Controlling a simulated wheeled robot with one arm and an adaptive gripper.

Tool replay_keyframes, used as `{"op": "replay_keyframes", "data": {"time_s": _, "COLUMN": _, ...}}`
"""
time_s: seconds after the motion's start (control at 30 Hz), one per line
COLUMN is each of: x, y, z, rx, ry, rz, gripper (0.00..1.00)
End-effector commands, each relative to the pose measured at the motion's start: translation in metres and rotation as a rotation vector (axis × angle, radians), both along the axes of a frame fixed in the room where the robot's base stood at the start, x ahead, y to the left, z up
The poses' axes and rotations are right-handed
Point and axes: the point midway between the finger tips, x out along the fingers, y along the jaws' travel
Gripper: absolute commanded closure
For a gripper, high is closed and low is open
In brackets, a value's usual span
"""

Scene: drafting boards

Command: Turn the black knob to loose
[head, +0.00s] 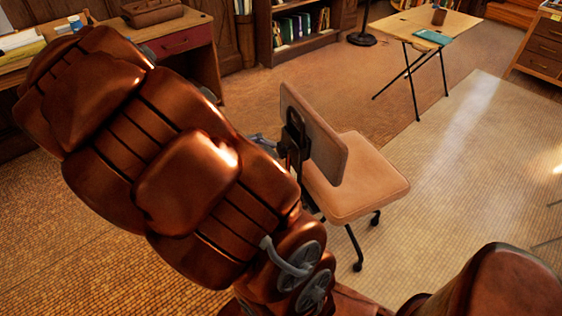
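The office chair (355,180) has a tan padded seat, a tan backrest and black legs on casters. Its backrest is turned towards my arm. A black bracket (294,140) runs up the back of the backrest. A dark rounded part high on it looks like the black knob (295,117); its marking and setting are too small to read. My copper arm crosses the left and middle of the view. A small blue-grey piece of what seems to be my gripper (262,141) shows just left of the bracket. The rest is hidden behind my arm, so its fingers and any contact are unclear.
A wooden desk (190,50) with a brown case (152,12) stands at the back left. A shelf of books (300,28) is behind. A folding drafting table (425,22) stands beyond the chair, and a drawer cabinet (543,45) at the right. The floor right of the chair is clear.

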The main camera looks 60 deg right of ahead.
Motion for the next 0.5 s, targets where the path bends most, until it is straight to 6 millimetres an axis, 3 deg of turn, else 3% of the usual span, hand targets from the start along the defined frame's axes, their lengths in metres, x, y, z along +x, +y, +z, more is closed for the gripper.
{"op": "replay_keyframes", "data": {"time_s": 0.03, "x": 0.005, "y": -0.012, "z": -0.019, "rx": -0.026, "ry": 0.052, "rz": 0.014, "gripper": 0.23}}
{"op": "replay_keyframes", "data": {"time_s": 0.27, "x": 0.034, "y": -0.059, "z": -0.056, "rx": -0.127, "ry": 0.265, "rz": 0.106, "gripper": 0.23}}
{"op": "replay_keyframes", "data": {"time_s": 0.5, "x": 0.073, "y": -0.100, "z": -0.107, "rx": -0.199, "ry": 0.487, "rz": 0.223, "gripper": 0.23}}
